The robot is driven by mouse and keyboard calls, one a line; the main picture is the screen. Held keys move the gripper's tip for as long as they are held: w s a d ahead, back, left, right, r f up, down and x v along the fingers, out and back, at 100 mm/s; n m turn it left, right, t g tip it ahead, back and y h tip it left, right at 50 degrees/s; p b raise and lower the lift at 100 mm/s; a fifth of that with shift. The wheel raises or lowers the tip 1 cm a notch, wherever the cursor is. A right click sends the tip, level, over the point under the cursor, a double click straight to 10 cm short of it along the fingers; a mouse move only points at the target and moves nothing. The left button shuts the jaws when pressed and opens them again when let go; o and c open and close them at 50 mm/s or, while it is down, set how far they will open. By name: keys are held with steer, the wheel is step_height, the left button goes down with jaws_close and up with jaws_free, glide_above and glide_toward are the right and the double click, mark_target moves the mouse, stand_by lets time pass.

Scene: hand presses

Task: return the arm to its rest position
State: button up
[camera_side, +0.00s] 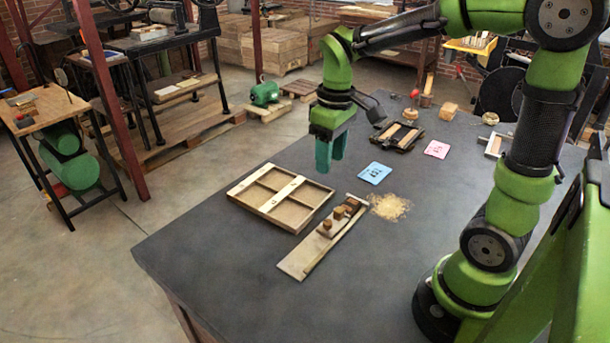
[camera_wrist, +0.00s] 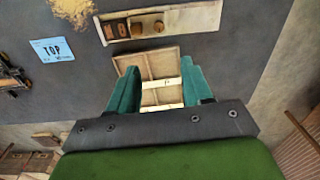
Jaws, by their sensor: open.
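My green arm reaches over the dark table from the right in the side view. My gripper (camera_side: 330,153) has teal fingers pointing down and hangs above the table, just behind the wooden divided tray. In the wrist view my gripper (camera_wrist: 162,88) shows two teal fingers spread apart with nothing held between them. The divided tray (camera_side: 262,213) shows between the fingers, farther off, in the wrist view (camera_wrist: 148,66).
A long board with wooden blocks (camera_side: 300,262) lies right of the tray, with sawdust (camera_side: 390,206) beside it. A blue card (camera_side: 374,173), a pink card (camera_side: 437,149) and a dark clamp-like frame (camera_side: 397,136) lie behind. The table's front left is clear.

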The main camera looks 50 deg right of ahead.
steer(key=s+a+r+m+t+y, duration=0.1)
steer(key=s+a+r+m+t, duration=0.3)
steer(key=s+t, duration=0.3)
steer(key=shift+s+a+r+m+y, duration=0.4)
steer(key=shift+s+a+r, duration=0.25)
steer(key=shift+a, duration=0.25)
